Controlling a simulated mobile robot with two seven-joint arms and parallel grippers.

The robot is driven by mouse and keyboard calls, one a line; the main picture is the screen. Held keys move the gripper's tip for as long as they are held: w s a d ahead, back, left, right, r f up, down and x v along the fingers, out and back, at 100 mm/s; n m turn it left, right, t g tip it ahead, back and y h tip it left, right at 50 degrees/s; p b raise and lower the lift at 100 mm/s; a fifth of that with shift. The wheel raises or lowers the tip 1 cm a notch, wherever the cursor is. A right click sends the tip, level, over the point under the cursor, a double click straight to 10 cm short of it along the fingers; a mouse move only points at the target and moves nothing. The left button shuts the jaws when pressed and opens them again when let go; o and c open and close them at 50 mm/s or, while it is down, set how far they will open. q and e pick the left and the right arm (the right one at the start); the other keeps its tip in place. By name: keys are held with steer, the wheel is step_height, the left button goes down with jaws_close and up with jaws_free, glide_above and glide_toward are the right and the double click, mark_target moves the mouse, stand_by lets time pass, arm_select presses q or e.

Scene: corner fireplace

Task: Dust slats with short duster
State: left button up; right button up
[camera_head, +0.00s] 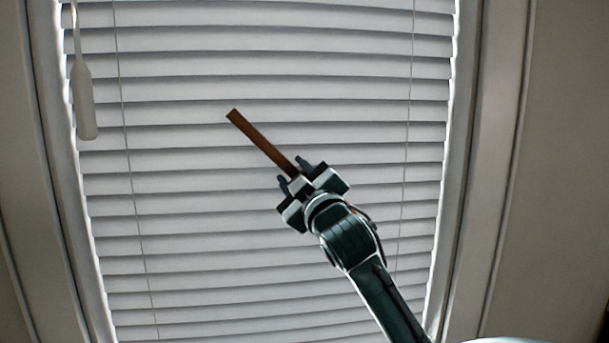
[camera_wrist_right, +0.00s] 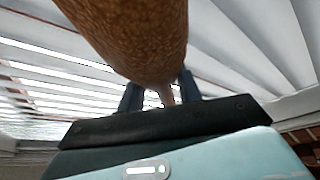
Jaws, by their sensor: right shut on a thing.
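White horizontal slats (camera_head: 210,190) of a window blind fill the middle of the head view; they also show behind the gripper in the right wrist view (camera_wrist_right: 245,50). My right gripper (camera_head: 296,175) is shut on a brown, stick-like duster (camera_head: 260,140), which points up and to the left in front of the slats. In the right wrist view the duster (camera_wrist_right: 130,35) is large and close, with a brown speckled surface, between the dark fingers (camera_wrist_right: 160,97). I cannot tell whether the duster touches the slats. My left gripper is not in view.
A pale window frame borders the blind on the left (camera_head: 55,160) and right (camera_head: 475,160). A white pull handle (camera_head: 83,100) hangs at the upper left of the blind. Thin cords run down the slats. Brickwork (camera_wrist_right: 302,140) shows at the right wrist view's lower right edge.

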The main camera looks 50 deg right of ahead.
mark_target(219, 167)
steer(key=shift+w+a, duration=1.4)
steer(key=shift+a, duration=0.25)
steer(key=shift+w+a, duration=1.45)
steer(key=shift+a, duration=0.15)
steer(key=shift+w+a, duration=1.4)
steer(key=shift+a, duration=0.25)
steer(key=shift+s+a, duration=0.95)
steer(key=shift+s, duration=0.2)
steer(key=shift+s+a, duration=0.95)
steer(key=shift+s, duration=0.2)
steer(key=shift+s+a, duration=0.95)
steer(key=shift+s, duration=0.15)
